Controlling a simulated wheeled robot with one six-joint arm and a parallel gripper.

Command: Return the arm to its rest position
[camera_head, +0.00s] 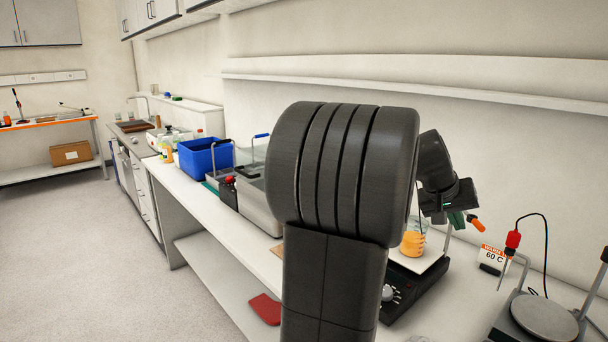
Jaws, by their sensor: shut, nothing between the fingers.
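My own dark grey arm fills the middle of the camera_head view and hides part of the bench. Its end, my gripper (458,214), shows to the right of the large arm link, above the bench near a beaker of orange liquid (413,242). It is shut and holds nothing. A small green part and an orange-tipped part show at its end; I cannot tell whether they belong to it. The beaker stands on a hotplate (420,277) and is partly hidden by my arm.
The white bench (190,208) runs along the wall. It bears a blue bin (206,157), a grey tub (256,190), a red-capped bottle (229,192), a "60 C" sign (493,257), a red probe (512,241) and a second round-plated device (545,318). Open floor (90,260) lies left.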

